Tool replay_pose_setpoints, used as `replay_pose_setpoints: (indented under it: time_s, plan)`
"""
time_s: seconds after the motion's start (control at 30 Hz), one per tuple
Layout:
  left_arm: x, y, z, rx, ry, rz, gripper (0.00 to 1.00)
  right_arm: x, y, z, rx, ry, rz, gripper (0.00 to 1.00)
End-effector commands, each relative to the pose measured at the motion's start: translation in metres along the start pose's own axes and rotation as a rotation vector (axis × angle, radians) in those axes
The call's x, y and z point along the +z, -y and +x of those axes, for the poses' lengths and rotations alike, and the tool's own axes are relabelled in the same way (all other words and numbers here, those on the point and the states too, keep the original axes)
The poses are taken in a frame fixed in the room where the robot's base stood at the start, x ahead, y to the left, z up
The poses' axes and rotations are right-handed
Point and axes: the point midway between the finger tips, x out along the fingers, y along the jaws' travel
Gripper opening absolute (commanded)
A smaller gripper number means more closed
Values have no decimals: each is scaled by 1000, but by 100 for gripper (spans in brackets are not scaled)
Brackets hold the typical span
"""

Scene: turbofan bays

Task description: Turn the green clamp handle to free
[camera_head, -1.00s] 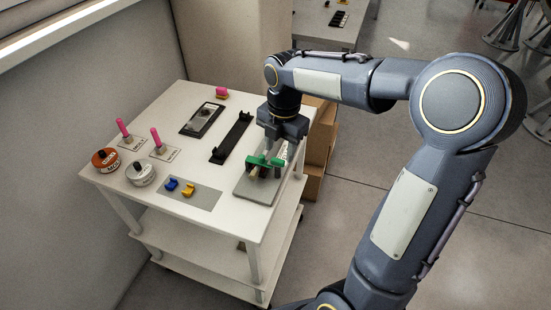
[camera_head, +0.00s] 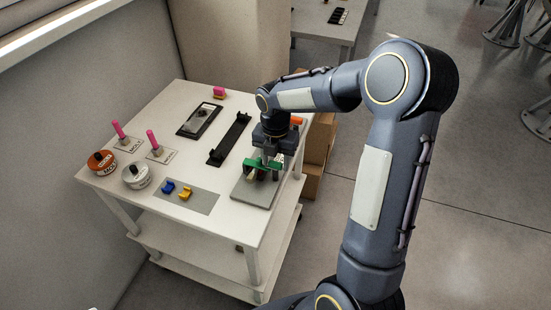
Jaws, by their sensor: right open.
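The green clamp handle (camera_head: 263,165) sits on a clamp fixture with a grey base plate (camera_head: 252,193) at the right front of the white cart top. My right gripper (camera_head: 267,160) points down over the fixture, right at the green handle. Its jaws are open, and its fingers partly hide the handle and the clamp body. I cannot tell whether a finger touches the handle. My left gripper is not in view.
The white cart (camera_head: 150,205) also carries a black rail (camera_head: 230,139), a dark tray (camera_head: 199,120), pink-handled brushes (camera_head: 153,139), an orange tin (camera_head: 102,165), a white tin (camera_head: 136,176), and blue (camera_head: 168,188) and yellow (camera_head: 185,193) pieces. Cardboard boxes (camera_head: 318,150) stand right of the cart.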

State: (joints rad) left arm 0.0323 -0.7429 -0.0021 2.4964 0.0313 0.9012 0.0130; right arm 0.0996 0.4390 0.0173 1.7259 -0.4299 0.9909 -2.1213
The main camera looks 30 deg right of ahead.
Motion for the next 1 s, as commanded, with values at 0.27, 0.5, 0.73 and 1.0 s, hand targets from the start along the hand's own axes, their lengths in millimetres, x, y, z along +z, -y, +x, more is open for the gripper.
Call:
replay_pose_setpoints:
  time_s: [0.27,0.5,0.73,1.0]
  plan:
    - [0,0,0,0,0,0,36,0,0,0,0,0,0,22]
    - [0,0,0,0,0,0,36,0,0,-1,0,0,9,14]
    - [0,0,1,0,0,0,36,0,0,-1,1,0,83,14]
    - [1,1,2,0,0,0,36,0,0,-1,1,0,290,14]
